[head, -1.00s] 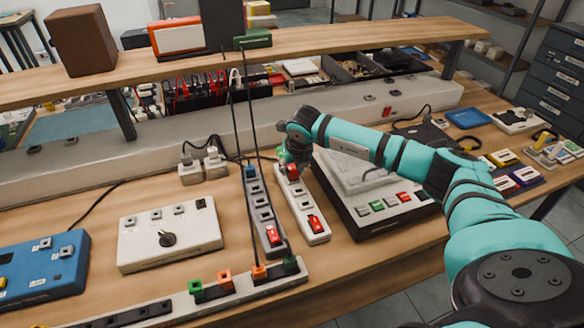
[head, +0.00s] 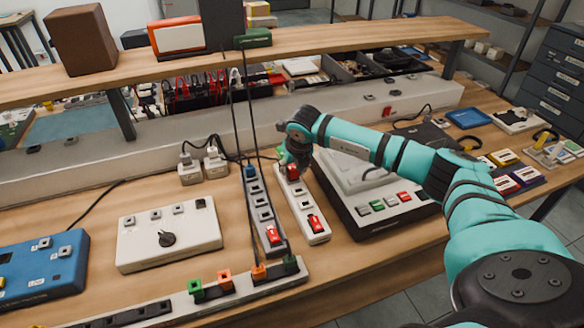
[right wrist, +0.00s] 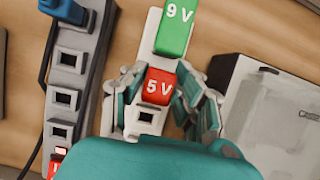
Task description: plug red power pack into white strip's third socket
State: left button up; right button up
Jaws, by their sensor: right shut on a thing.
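The red power pack (right wrist: 160,87), marked 5V, is between the fingers of my right gripper (right wrist: 161,82), which is shut on it. It also shows in the head view (head: 293,171), at the far part of the white strip (head: 306,221). A green pack marked 9V (right wrist: 175,28) sits on the strip just beyond the red one. An open socket (right wrist: 146,117) shows on the near side of the red pack. I cannot tell whether the red pack is fully seated, as its underside is hidden. My left gripper is not in view.
A grey strip (head: 258,201) with a blue plug runs close along the left. A light-topped box (head: 358,172) stands close on the right. A red rocker switch (head: 316,223) is at the white strip's near end. Black cables hang behind the strips.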

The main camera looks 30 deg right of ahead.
jog(key=o, duration=1.1)
jog(key=shift+o, duration=0.2)
jog(key=shift+r, duration=0.25)
jog(key=w+p+v, duration=0.1)
jog(key=p+v, duration=0.2)
jog(key=v, duration=1.4)
jog(key=shift+w+d+r, duration=0.15)
jog(key=shift+w+r, duration=0.2)
jog(key=shift+r, duration=0.05)
